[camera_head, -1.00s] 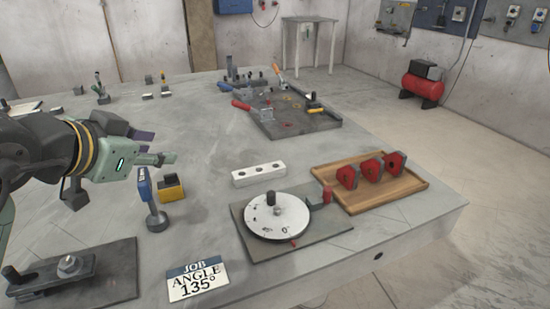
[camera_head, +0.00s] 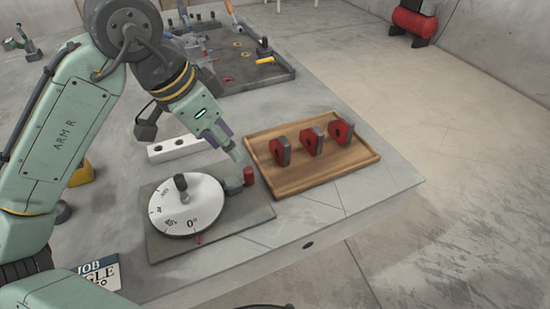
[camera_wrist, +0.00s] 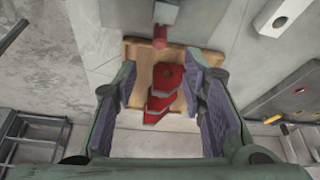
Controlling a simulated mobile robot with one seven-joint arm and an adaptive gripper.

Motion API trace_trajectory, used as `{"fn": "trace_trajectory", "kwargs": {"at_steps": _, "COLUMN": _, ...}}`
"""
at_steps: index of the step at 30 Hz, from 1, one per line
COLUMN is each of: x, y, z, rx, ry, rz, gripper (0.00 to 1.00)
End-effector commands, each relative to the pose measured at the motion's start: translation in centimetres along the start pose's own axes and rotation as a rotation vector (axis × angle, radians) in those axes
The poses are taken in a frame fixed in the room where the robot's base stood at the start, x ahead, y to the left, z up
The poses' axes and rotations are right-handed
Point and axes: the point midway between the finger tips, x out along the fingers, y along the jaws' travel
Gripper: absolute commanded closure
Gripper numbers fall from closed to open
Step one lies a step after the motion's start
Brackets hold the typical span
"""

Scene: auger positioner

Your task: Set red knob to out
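The red knob (camera_head: 248,175) sits on a small grey block at the right side of the dial's base plate (camera_head: 235,224). The round white dial (camera_head: 200,222) with degree marks and a dark handle is left of it. In the wrist view the red knob (camera_wrist: 160,42) shows near the top, beyond the fingers. My gripper (camera_head: 236,156) is just above and behind the knob in the head view. Its purple-padded fingers (camera_wrist: 165,88) are spread apart in the wrist view with nothing held between them. I cannot tell whether a finger touches the knob.
A wooden tray (camera_head: 290,184) with three red-and-grey pieces (camera_head: 312,142) lies right of the dial plate. A white block with holes (camera_head: 178,148) lies behind the dial. A job card (camera_head: 98,272) is at the front left. The table's right edge is close to the tray.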

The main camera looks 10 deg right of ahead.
Motion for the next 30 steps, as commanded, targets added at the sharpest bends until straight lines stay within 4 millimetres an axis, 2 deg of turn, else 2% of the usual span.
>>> {"fn": "trace_trajectory", "kwargs": {"at_steps": 5, "x": 1.7, "y": 0.0, "z": 0.1, "rx": -0.001, "ry": -0.001, "rz": 0.001, "gripper": 0.62}}
{"fn": "trace_trajectory", "kwargs": {"at_steps": 12, "x": 6.3, "y": 0.0, "z": 0.1, "rx": -0.001, "ry": -0.001, "rz": 0.001, "gripper": 0.62}}
{"fn": "trace_trajectory", "kwargs": {"at_steps": 18, "x": 9.4, "y": 0.0, "z": 0.0, "rx": -0.002, "ry": -0.001, "rz": 0.000, "gripper": 0.62}}
{"fn": "trace_trajectory", "kwargs": {"at_steps": 24, "x": 10.6, "y": 0.0, "z": 0.0, "rx": -0.002, "ry": 0.000, "rz": -0.001, "gripper": 0.62}}
{"fn": "trace_trajectory", "kwargs": {"at_steps": 30, "x": 10.8, "y": 0.0, "z": 0.0, "rx": -0.001, "ry": 0.001, "rz": -0.001, "gripper": 0.62}}
